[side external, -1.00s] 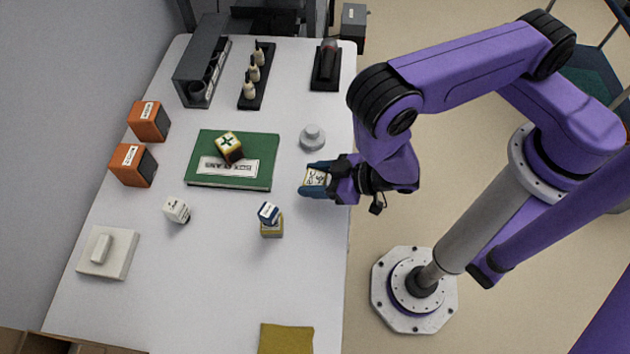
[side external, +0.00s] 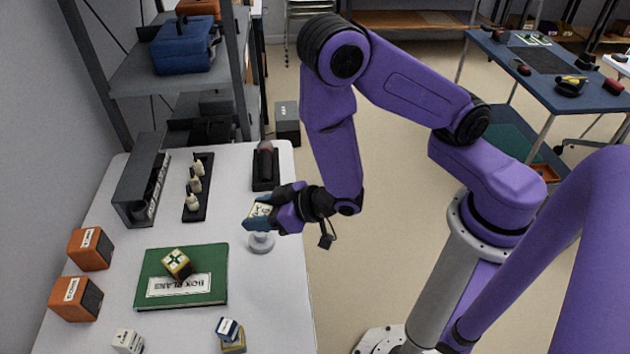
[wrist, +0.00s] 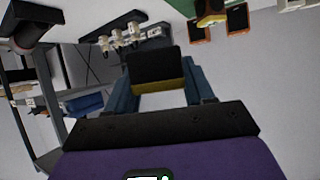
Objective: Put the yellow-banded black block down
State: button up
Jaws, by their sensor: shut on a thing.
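My gripper (side external: 261,214) is shut on the yellow-banded black block (wrist: 155,66), holding it between blue fingers that also show in the wrist view. The block's black body and yellow band face the wrist camera. In the side view only a pale marked face of the block (side external: 261,210) shows between the fingers. The gripper is near the right edge of the white table (side external: 110,335), held up just above and behind a grey round knobbed piece (side external: 261,242) in the picture. I cannot tell the exact height.
A black stand (side external: 265,170) is behind the gripper. A green book (side external: 210,258) bears a patterned cube (side external: 176,263). A blue-and-white block sits on a yellowish one (side external: 233,342). Two orange boxes (side external: 90,249) (side external: 75,299), a bottle rack (side external: 197,188) and a grey shelf unit (side external: 140,185) stand left.

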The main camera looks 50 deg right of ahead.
jog(key=w+d+r+m+t+h, duration=0.15)
jog(key=w+d+r, duration=0.3)
jog(key=d, duration=0.55)
jog(key=w+d+r+m+g+h, duration=0.1)
jog(key=w+d+r+m+h, duration=0.3)
jog(key=d, duration=0.6)
jog(key=s+a+f+n+y, duration=0.2)
jog(key=a+f+n+y, duration=0.15)
jog(key=a, duration=0.25)
jog(key=s+a+f+n+y, duration=0.2)
jog(key=s+a+f, duration=0.15)
jog(key=a, duration=0.25)
send_over(232, 215)
jog(key=s, duration=0.1)
notch_tip(232, 215, down, 10)
jog(key=shift+d+r, duration=0.1)
jog(key=shift+r, duration=0.1)
jog(key=shift+w+f, duration=0.5)
jog(key=shift+f, duration=1.55)
jog(key=shift+f, duration=0.6)
